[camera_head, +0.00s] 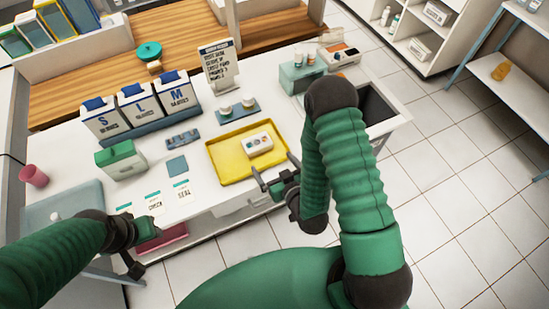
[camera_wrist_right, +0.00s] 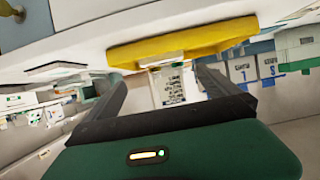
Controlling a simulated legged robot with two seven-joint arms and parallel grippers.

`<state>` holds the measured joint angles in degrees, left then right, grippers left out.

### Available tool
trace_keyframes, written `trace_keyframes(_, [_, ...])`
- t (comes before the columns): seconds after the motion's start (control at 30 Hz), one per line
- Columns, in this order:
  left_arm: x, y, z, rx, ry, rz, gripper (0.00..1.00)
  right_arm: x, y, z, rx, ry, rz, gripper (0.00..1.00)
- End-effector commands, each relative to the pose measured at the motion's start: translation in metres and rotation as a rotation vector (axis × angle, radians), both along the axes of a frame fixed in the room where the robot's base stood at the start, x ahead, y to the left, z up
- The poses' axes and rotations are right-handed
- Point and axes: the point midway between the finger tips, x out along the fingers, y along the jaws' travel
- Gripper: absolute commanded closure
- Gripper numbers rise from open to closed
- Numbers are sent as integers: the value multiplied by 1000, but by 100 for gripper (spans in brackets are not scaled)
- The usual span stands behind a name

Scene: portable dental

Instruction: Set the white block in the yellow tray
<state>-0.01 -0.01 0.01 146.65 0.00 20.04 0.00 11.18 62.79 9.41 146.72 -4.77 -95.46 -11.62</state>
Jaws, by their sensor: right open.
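The white block (camera_head: 259,144), with small coloured dots on its face, rests in the right part of the yellow tray (camera_head: 226,174) on the white counter. My right gripper (camera_head: 272,178) is open and empty, just beyond the tray's near right corner and apart from the block.
Glove boxes (camera_head: 143,104) stand at the back left. A sign (camera_head: 217,66) and a blue stand with cups (camera_head: 237,109) are behind the tray. A green-and-white box (camera_head: 120,159) and cards (camera_head: 154,201) lie left. A teal container (camera_head: 301,76) is back right.

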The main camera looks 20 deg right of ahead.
Motion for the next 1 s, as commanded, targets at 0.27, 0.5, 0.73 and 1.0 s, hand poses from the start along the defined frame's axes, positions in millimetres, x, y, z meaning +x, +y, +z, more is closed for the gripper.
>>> trace_keyframes(0.27, [0, 0, 2, 0, 1, 0, 58, 14, 1, 11, -39, 244, 60, 0])
trace_keyframes(0.5, [0, 0, 1, 0, 1, 0, 58, -38, -12, 62, -50, 682, 19, 0])
trace_keyframes(0.73, [0, 0, 1, 0, 1, 0, 58, -101, -13, 102, -18, 921, -27, 0])
trace_keyframes(1.0, [0, 0, 1, 0, 1, 0, 58, -107, -12, 104, -14, 946, -30, 0])
